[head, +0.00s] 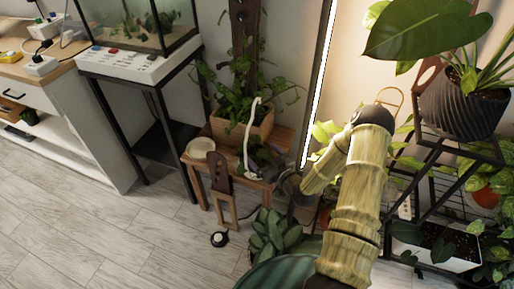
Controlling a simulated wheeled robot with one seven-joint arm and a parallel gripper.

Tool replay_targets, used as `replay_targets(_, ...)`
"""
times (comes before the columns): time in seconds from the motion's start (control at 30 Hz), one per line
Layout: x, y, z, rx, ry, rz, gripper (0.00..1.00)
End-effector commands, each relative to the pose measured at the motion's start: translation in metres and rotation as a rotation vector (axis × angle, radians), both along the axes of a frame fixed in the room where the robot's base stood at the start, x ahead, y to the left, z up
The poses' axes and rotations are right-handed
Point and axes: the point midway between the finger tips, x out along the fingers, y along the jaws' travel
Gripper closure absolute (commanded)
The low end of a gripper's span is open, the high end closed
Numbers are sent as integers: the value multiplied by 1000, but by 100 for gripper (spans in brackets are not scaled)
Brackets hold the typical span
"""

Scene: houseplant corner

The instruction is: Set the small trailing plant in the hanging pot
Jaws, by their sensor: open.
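My gripper (288,190) is a dark shape at the end of my bamboo-patterned arm, at the right end of a small wooden stool (228,178). Its fingers are small and partly lost against the leaves; it is open, and I see nothing held in it. A small dark-leaved plant (266,157) sits low on the stool, close to the left of my gripper; it may be the small trailing plant, but its pot is not clear. I cannot tell for sure which pot is the hanging pot. A dark ribbed pot (465,108) with large leaves is high at the right.
A wooden planter (252,131) with a leafy plant and a pale saucer (201,148) are on the stool. A black rack (430,150) with pots stands right. A fish tank (140,25) is upper left. The floor (130,240) at lower left is clear.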

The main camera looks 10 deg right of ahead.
Motion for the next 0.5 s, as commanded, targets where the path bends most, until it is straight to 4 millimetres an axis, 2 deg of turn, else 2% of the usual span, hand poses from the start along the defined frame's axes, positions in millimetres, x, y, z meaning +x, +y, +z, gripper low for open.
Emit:
replay_targets(0.1, -23, -11, 1, 2, 4, -1, 9)
replay_targets(0.3, -56, -26, 1, 1, 3, -2, 9)
replay_targets(0.5, -70, -31, 0, 1, 0, 0, 9)
